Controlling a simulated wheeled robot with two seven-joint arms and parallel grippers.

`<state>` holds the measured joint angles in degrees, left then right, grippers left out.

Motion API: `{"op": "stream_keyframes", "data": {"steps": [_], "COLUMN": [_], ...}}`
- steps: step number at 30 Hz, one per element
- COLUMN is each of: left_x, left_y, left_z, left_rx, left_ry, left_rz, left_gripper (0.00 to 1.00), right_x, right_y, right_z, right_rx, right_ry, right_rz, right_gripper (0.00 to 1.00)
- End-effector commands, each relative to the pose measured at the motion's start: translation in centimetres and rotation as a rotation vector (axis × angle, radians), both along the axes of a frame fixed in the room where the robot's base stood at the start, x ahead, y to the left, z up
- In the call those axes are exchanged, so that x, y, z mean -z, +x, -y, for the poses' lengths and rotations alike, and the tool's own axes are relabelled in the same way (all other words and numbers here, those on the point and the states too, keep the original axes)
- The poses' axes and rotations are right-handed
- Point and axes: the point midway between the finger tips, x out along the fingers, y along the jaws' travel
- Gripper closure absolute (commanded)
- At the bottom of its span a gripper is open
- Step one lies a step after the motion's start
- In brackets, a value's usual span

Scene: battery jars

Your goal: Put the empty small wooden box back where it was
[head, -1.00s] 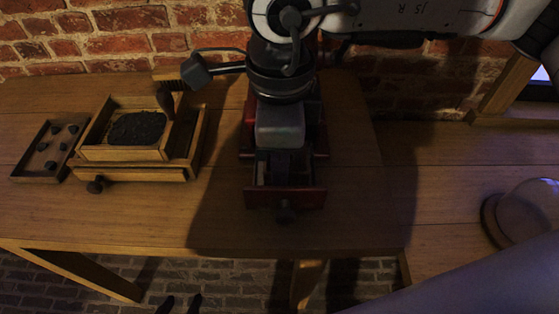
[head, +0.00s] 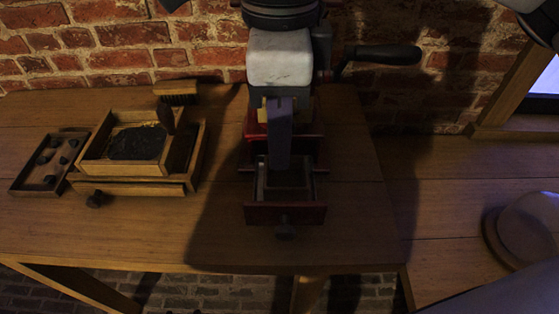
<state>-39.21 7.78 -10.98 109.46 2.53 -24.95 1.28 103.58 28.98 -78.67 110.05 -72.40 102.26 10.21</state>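A small open box with a red front and a round knob (head: 285,213) stands on the table, in front of a red stand (head: 312,152). It looks like a pulled-out drawer, and its dark inside looks empty. I cannot tell whether it still rests partly in the stand. My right gripper (head: 279,164) points down from above, with its fingertips over the back part of the box. One finger face shows and hides the other, so its opening cannot be told. No contact with the box can be made out. My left gripper is not in view.
A wooden box of dark grains (head: 137,168) sits on a wooden base at left, with a brush (head: 176,92) behind it. Left of it is a tray of several dark lumps (head: 45,189). A crank handle (head: 385,54) juts right. A glass dome (head: 530,222) stands at right.

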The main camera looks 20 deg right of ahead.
Motion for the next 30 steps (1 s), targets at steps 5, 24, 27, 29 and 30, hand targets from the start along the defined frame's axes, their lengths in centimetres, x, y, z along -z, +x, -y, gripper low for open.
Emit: {"op": "stream_keyframes", "data": {"steps": [5, 24, 27, 29, 30], "left_x": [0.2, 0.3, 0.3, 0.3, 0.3], "left_y": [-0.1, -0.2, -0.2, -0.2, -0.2], "left_z": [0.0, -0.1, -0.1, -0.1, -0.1], "left_rx": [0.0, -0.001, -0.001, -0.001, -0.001], "left_ry": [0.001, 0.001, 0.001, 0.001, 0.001], "left_rz": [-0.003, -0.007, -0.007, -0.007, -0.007], "left_gripper": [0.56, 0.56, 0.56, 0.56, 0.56], "right_x": [-2.3, -3.0, -2.9, -2.9, -2.9], "right_y": [0.0, 0.0, 0.0, 0.0, 0.0], "right_z": [0.0, 0.0, 0.0, 0.0, 0.0], "right_rx": [0.0, 0.0, 0.0, 0.0, 0.0], "right_ry": [0.0, -0.001, -0.001, -0.001, -0.001], "right_rz": [0.001, 0.0, 0.0, 0.0, 0.0], "right_gripper": [0.77, 0.77, 0.77, 0.77, 0.77]}}
